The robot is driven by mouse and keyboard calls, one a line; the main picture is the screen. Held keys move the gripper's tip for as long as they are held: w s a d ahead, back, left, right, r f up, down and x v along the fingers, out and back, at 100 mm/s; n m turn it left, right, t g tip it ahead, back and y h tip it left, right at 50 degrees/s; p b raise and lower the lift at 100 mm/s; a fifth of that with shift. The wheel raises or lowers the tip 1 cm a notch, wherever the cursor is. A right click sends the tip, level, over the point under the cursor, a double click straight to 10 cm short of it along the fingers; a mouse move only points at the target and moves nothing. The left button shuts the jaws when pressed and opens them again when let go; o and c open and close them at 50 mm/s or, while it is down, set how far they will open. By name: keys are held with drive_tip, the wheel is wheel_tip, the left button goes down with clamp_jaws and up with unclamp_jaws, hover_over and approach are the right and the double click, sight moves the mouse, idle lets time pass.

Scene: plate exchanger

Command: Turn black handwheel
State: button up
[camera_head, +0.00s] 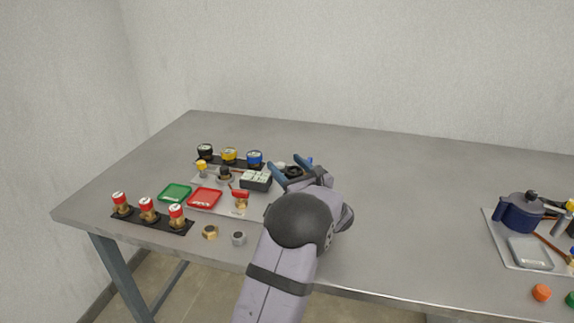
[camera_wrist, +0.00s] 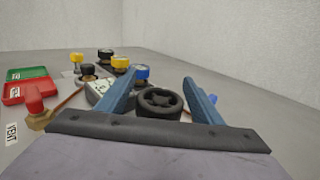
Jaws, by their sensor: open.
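The black handwheel (camera_wrist: 160,101) is a round, spoked wheel in the wrist view. It sits between and just beyond the two blue fingers of my gripper (camera_wrist: 160,90). The fingers stand apart, one on each side of the wheel, and I cannot tell whether either touches it. In the head view, my gripper (camera_head: 291,165) is over the right end of the group of parts, with the handwheel (camera_head: 291,171) partly hidden by the fingers.
Green (camera_head: 174,193) and red (camera_head: 205,198) trays lie left of my gripper. Black, yellow and blue knobs (camera_head: 229,156) stand in a row behind. Red-topped fittings (camera_head: 147,209) stand front left. A blue pot (camera_head: 518,212) is far right; the table between is clear.

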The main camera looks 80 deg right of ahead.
drive_tip(key=c, duration=1.1)
drive_tip(key=shift+o, duration=0.2)
drive_tip(key=g+b, duration=0.1)
drive_tip(key=b, duration=0.1)
drive_tip(key=m+h+b, duration=0.1)
drive_tip(key=b, duration=0.1)
drive_tip(key=shift+s+d+f+m+g+h, duration=0.2)
drive_tip(key=shift+m+g+h, duration=0.1)
drive_tip(key=shift+g, duration=0.1)
drive_tip(key=m+g+h+b, duration=0.1)
drive_tip(key=b, duration=0.1)
drive_tip(key=m+g+b, duration=0.1)
drive_tip(key=g+b, duration=0.1)
drive_tip(key=b, duration=0.1)
drive_tip(key=shift+s+d+r+h+b, duration=0.2)
drive_tip(key=shift+s+h+b, duration=0.1)
drive_tip(key=shift+h, duration=0.1)
drive_tip(key=shift+s+r+m+g+b, duration=0.1)
drive_tip(key=shift+s+m+g+b, duration=0.05)
drive_tip(key=shift+m+g+b, duration=0.5)
drive_tip(key=o, duration=1.1)
drive_tip(key=shift+c, duration=0.2)
